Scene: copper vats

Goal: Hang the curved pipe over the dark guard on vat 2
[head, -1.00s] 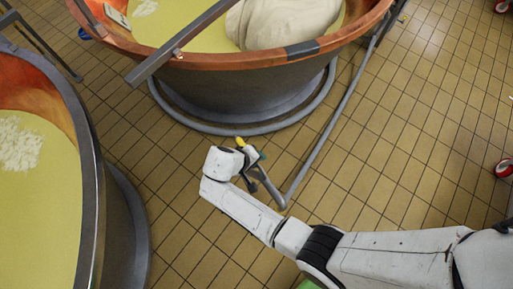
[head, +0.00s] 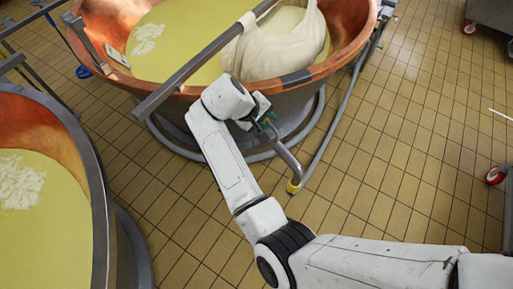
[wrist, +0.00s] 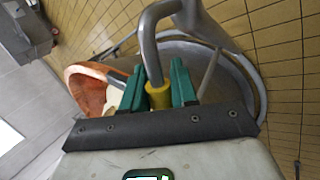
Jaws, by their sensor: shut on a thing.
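The curved pipe (head: 286,158) is grey metal with a yellow collar at its low end in the head view. My gripper (head: 264,117) is shut on it, in front of the copper vat's near side. In the wrist view the green fingers of my gripper (wrist: 159,88) close around the pipe beside a yellow collar (wrist: 158,96), and the bent pipe (wrist: 150,45) rises beyond them. The dark guard (head: 297,77) is a dark patch on the near rim of the copper vat (head: 345,55), up and right of my gripper. The pipe is apart from it. No vat number is legible.
A second vat (head: 98,165) with yellow liquid stands at the left. A grey bar (head: 205,57) crosses the copper vat's rim, close above my wrist. A grey hose or pipe (head: 335,120) runs along the floor by the vat. The tiled floor (head: 400,150) at right is open.

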